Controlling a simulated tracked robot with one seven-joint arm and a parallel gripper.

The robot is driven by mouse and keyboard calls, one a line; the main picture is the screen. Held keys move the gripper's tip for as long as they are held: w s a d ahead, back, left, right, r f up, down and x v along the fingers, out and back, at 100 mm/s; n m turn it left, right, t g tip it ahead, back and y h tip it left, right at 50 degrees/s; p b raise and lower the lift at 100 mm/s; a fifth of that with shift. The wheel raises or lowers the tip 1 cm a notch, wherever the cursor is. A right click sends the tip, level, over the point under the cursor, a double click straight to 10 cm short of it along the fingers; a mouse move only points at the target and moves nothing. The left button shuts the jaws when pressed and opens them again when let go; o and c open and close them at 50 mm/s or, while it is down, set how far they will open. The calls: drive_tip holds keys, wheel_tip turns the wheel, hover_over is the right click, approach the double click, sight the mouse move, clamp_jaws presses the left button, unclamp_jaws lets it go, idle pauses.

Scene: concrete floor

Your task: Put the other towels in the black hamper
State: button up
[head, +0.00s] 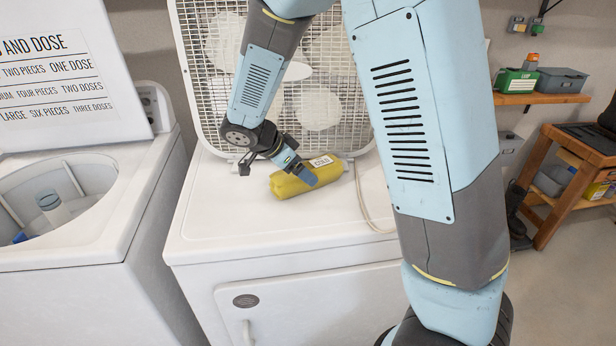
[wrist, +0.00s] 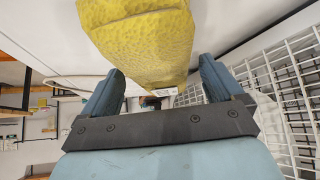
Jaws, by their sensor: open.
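A yellow rolled towel (head: 290,184) with a white label lies on top of the white dryer, in front of the fan. My gripper (head: 304,174) is over the towel, with a blue finger showing against its near side. In the wrist view the yellow towel (wrist: 140,40), with its textured cloth, lies across the space between the two blue fingers of my gripper (wrist: 160,85). The fingers are apart. I cannot tell whether either finger touches the towel. No black hamper shows in either view.
The white dryer (head: 205,225) has bare top around the towel. A box fan (head: 320,115) stands behind it. An open top-loading washer (head: 75,240) is at the left, with something blue inside. A wooden shelf (head: 545,98) and wooden bench (head: 560,160) are at the right.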

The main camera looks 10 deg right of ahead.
drive_tip(key=shift+x, duration=1.95)
drive_tip(key=shift+r, duration=0.1)
drive_tip(key=c, duration=1.3)
drive_tip(key=shift+o, duration=0.2)
drive_tip(key=shift+r, duration=0.1)
